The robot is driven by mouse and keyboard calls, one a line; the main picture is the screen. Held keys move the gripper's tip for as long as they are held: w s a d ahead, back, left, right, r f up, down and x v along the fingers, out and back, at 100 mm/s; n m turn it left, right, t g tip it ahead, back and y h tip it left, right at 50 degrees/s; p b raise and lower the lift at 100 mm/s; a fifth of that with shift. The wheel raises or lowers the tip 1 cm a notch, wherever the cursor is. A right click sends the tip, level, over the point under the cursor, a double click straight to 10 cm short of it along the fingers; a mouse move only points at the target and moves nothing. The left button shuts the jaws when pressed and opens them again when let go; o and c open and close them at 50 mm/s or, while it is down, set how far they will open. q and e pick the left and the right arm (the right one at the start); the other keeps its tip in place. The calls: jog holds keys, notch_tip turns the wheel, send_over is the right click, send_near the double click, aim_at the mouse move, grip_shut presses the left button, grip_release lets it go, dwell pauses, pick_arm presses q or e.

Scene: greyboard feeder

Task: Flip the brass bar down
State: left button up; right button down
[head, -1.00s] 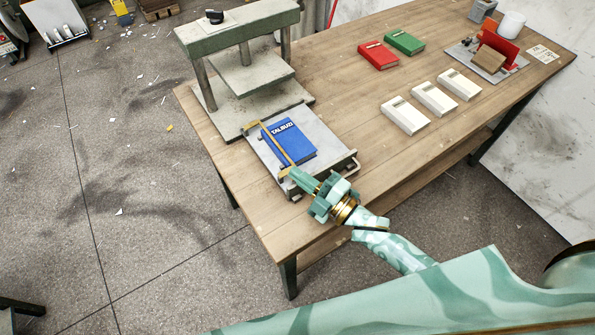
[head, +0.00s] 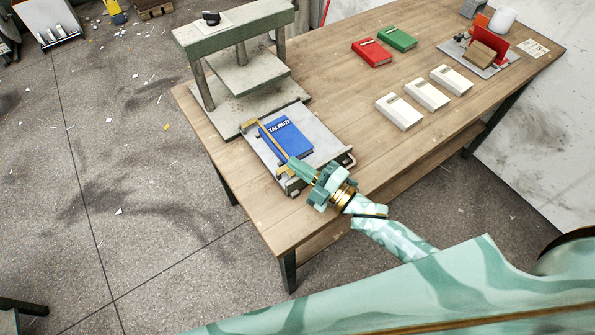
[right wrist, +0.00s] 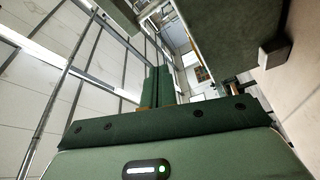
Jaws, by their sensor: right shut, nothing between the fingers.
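The brass bar (head: 271,139) is a thin yellow strip running along the left side of the blue book (head: 287,138), with short end pieces at the plate's left edge. The book lies on the grey plate (head: 317,135) in front of the press. My right gripper (head: 293,165) is at the bar's near end, by the plate's front-left part. Its fingers are together and hold nothing. It overlaps the bar's end in the head view; I cannot tell whether they touch. In the right wrist view the closed green fingers (right wrist: 158,87) point away, with no bar clearly visible. My left gripper is not in view.
The grey-green press (head: 238,40) stands behind the plate. Red (head: 371,53) and green (head: 397,39) books lie further back, with several white boxes (head: 427,95) to the right. A red fixture (head: 495,52) is at the far right. The table's front edge is near the gripper.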

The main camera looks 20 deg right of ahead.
jog(key=s, duration=0.2)
jog(key=s+d+f+b, duration=0.1)
jog(key=s, duration=0.2)
jog(key=s+d, duration=0.1)
jog(key=s, duration=0.2)
jog(key=shift+s+d+f, duration=0.15)
jog(key=shift+d+f, duration=0.1)
jog(key=shift+f, duration=0.1)
jog(key=shift+s, duration=0.5)
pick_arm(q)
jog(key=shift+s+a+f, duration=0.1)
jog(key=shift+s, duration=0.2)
pick_arm(e)
jog(key=shift+d+f, duration=0.1)
jog(key=shift+d, duration=0.05)
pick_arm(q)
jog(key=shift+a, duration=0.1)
